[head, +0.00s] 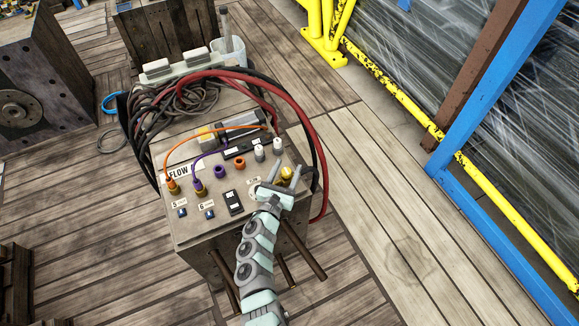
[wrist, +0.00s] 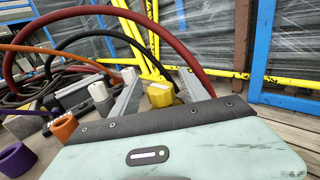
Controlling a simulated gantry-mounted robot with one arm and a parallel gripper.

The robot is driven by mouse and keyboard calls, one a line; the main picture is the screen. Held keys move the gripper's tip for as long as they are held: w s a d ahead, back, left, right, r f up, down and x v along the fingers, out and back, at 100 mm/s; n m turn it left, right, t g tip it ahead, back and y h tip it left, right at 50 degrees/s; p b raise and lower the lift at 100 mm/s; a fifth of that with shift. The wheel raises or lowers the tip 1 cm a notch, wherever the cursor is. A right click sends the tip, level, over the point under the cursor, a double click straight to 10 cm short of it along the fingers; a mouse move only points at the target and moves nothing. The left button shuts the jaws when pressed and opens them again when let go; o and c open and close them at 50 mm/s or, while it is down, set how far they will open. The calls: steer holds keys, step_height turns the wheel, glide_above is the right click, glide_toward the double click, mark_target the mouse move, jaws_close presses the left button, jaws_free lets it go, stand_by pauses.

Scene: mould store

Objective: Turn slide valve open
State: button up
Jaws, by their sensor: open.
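A yellow knob (head: 286,174), which I take to be the slide valve's handle, stands at the right side of the top of a grey box (head: 190,222). My gripper (head: 288,169) is at the knob, with its fingers open on either side of it. In the wrist view the yellow knob (wrist: 160,96) shows between the two grey fingers of my gripper (wrist: 160,78). I cannot tell whether either finger touches it. The knob's base is hidden behind the gripper body in the wrist view.
Two white plugs, one here (head: 259,155), an orange ring (head: 239,162) and a purple ring (head: 219,171) sit left of the knob. A red hose (head: 300,125) arches closely behind it. Orange and purple cables join the panel further left. Wooden floor (head: 410,220) is clear to the right.

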steer(key=shift+b+x, duration=0.3)
steer(key=shift+x, duration=0.85)
steer(key=shift+r, duration=0.1)
steer(key=shift+c, duration=0.3)
jaws_close()
